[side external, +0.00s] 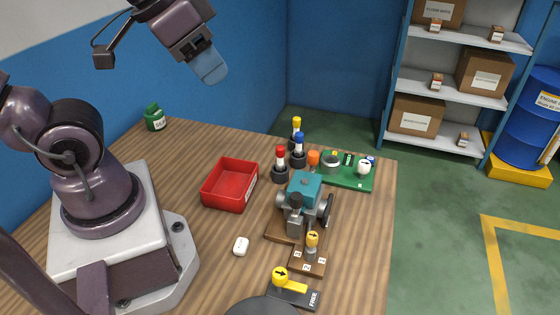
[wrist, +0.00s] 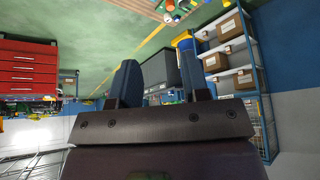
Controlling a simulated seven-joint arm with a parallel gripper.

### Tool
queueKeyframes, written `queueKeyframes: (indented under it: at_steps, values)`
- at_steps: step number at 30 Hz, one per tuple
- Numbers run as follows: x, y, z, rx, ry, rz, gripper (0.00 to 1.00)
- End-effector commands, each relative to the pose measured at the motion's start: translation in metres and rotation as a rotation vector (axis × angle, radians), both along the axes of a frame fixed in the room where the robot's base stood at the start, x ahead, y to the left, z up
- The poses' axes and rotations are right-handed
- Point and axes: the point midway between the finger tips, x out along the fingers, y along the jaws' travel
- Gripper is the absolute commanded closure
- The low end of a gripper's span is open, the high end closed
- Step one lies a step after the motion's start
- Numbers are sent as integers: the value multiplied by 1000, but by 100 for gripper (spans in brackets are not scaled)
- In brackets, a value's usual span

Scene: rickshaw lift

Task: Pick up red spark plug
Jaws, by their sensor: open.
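The red spark plug (side external: 280,164) stands upright on the wooden table, with a red top, white middle and dark base. It is just left of a blue-topped plug (side external: 298,150) and in front of a yellow-topped plug (side external: 296,133). My gripper (side external: 211,68) is raised high above the table at the upper left, well away from the plugs. In the wrist view its two blue fingers (wrist: 162,85) are spread apart with nothing between them. The red spark plug cannot be made out in the wrist view.
A red bin (side external: 230,205) is left of the plugs. A teal engine model (side external: 306,188) stands close in front of them, and a green board (side external: 345,183) lies to their right. The table between bottle and plugs is clear.

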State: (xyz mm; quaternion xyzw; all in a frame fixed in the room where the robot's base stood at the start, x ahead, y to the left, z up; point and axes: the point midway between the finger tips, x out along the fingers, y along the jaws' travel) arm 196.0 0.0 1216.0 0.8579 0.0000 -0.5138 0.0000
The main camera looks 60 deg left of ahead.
Motion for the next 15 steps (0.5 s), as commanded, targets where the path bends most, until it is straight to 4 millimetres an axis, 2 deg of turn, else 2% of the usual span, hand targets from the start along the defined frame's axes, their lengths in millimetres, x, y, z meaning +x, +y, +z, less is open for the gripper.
queueKeyframes:
  at_steps: [2,3,11,15]
  values:
    - [0,0,0,0,0,0,55]
    - [0,0,0,0,0,0,47]
    - [0,0,0,0,0,2,47]
    - [4,5,-13,-2,66,24,47]
